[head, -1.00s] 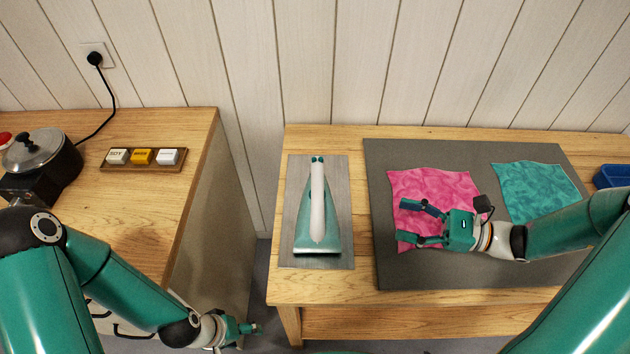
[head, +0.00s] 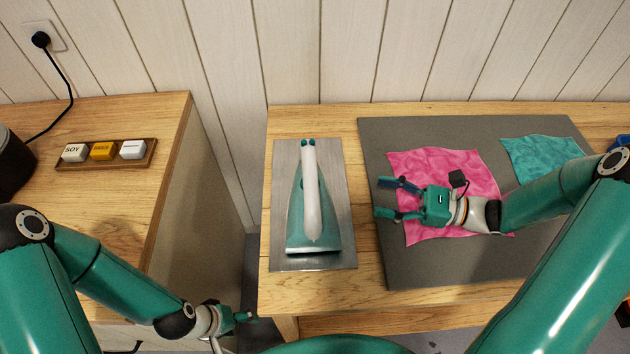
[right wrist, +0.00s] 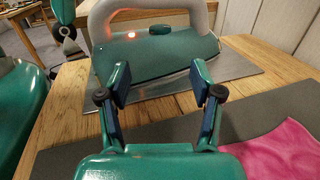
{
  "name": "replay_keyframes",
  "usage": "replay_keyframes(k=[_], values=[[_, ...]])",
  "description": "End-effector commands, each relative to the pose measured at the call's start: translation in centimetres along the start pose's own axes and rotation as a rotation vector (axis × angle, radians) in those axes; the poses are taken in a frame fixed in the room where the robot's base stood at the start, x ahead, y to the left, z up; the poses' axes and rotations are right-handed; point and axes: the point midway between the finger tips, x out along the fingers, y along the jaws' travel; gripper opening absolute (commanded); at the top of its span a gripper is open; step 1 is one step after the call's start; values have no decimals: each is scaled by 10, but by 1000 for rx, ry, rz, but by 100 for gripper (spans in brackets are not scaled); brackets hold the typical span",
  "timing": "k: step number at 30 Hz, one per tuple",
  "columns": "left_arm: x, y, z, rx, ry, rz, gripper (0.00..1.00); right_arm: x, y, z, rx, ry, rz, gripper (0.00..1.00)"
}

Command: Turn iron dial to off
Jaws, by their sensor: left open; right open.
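The teal iron (head: 298,218) with its white handle (head: 312,190) rests on a metal plate (head: 348,250) on the wooden table. In the right wrist view the iron's side (right wrist: 165,62) faces me, with a dark green round dial (right wrist: 160,30) and a glowing orange light (right wrist: 131,35). I cannot read the dial's setting. My right gripper (head: 382,198) is open and empty, to the right of the iron and apart from it; its fingers also show in the right wrist view (right wrist: 160,88). My left gripper (head: 246,316) is low, left of the table, away from the iron.
A grey mat (head: 400,265) carries pink cloth (head: 450,165) and teal cloth (head: 540,155). On the left counter stands a rack of blocks (head: 103,152), one marked SOY. A gap separates counter and table. Bare table lies between the metal plate and the mat.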

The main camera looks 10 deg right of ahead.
Motion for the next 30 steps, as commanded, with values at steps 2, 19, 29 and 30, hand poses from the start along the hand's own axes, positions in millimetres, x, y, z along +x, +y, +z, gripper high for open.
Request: replay_keyframes(k=[2,19,29,30], values=[[-5,2,0,0,0,0,65,16,1,2,2,-1,7,65],[-28,10,0,0,0,0,65,130,1,2,1,0,7,65],[-30,11,0,0,0,0,65,147,1,0,1,1,4,65],[-30,11,0,0,0,0,65,147,1,0,1,1,4,65]])
